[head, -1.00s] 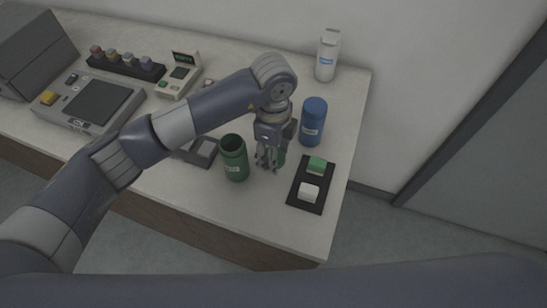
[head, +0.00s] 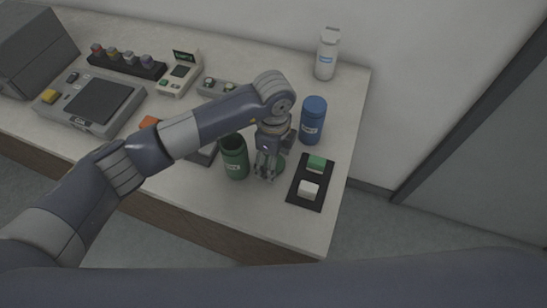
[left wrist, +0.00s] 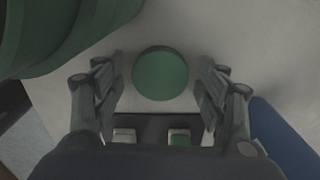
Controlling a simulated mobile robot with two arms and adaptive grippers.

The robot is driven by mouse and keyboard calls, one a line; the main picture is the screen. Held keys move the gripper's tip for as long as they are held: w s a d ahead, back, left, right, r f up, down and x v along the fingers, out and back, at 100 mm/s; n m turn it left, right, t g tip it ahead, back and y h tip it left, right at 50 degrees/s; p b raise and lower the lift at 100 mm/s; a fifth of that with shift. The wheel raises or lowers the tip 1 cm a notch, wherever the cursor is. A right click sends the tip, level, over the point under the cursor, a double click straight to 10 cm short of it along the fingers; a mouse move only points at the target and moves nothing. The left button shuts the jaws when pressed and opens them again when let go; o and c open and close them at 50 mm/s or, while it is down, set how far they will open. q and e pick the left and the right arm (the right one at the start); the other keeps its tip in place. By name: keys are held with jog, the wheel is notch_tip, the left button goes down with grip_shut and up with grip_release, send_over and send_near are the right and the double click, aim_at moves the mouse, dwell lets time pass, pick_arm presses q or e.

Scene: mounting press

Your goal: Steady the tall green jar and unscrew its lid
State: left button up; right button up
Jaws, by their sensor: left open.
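The tall green jar (head: 235,164) stands upright on the table with a dark open mouth and a pale label. Its side also shows large at the upper left of the left wrist view (left wrist: 50,35). A round green lid (left wrist: 160,73) appears to lie flat on the table just right of the jar. In the head view the lid (head: 279,164) is partly hidden by my left gripper (head: 266,174). My left gripper is open above the lid; in the left wrist view its fingers (left wrist: 160,90) are apart on either side of it. My right gripper is not in view.
A blue jar (head: 313,122) stands close behind right of my left gripper. A black tray (head: 307,206) with a green and a white block lies to the right. A white bottle (head: 327,55) stands at the back. Devices, including a scale (head: 92,103), fill the left side.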

pick_arm(q)
jog(key=shift+r, duration=0.1)
jog(key=shift+r, duration=0.2)
notch_tip(320, 180, up, 12)
jog(key=b, duration=0.2)
jog(key=shift+f+b, duration=0.15)
jog(key=shift+b, duration=0.15)
jog(key=shift+s, duration=0.1)
